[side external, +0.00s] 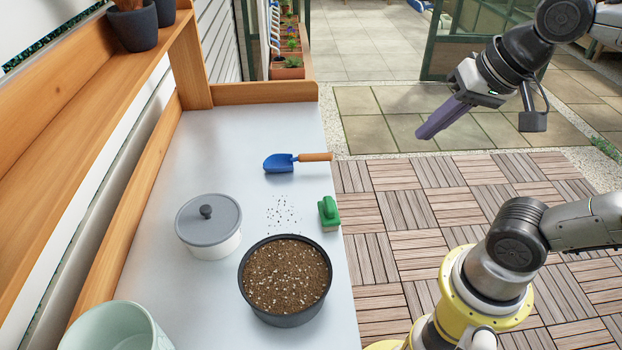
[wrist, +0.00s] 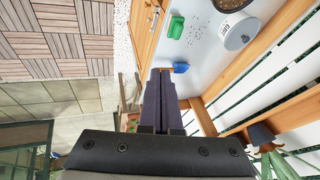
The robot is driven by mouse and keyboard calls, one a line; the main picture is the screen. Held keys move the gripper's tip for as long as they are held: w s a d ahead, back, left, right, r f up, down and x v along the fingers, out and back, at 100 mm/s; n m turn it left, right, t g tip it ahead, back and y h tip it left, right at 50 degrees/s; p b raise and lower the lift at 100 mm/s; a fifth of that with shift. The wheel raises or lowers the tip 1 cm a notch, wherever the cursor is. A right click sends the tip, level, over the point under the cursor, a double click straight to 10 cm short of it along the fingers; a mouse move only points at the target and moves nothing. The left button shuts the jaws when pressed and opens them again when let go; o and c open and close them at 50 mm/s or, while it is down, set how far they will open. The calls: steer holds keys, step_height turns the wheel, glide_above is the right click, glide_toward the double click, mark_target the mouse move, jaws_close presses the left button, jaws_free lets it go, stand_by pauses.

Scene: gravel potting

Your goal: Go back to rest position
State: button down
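My gripper (side external: 440,121) is raised to the right of the white work table (side external: 200,130), over the paved floor and clear of every object. Its two dark purple fingers lie close together with nothing visible between them. In the wrist view my gripper (wrist: 161,75) also looks shut and empty. A black pot (side external: 285,318) filled with brown gravelly soil stands on the table. A blue trowel (side external: 278,162) with a wooden handle lies behind it. A green brush (side external: 329,212) sits at the table's right edge. Dark specks of gravel (side external: 281,213) lie scattered between trowel and pot.
A white container (side external: 212,247) with a grey knobbed lid stands left of the pot. A pale green pot (side external: 118,330) is at the near left corner. A wooden shelf (side external: 90,135) with dark plant pots (side external: 135,27) runs along the left. The space around my gripper is free.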

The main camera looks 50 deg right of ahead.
steer(key=f+n, duration=0.1)
steer(key=n, duration=0.1)
steer(key=s+f+n, duration=0.1)
steer(key=f+n, duration=0.1)
steer(key=n, duration=0.1)
steer(key=s+f+n, duration=0.1)
steer(key=n, duration=0.1)
steer(key=shift+d+f, duration=0.2)
steer(key=shift+f, duration=0.1)
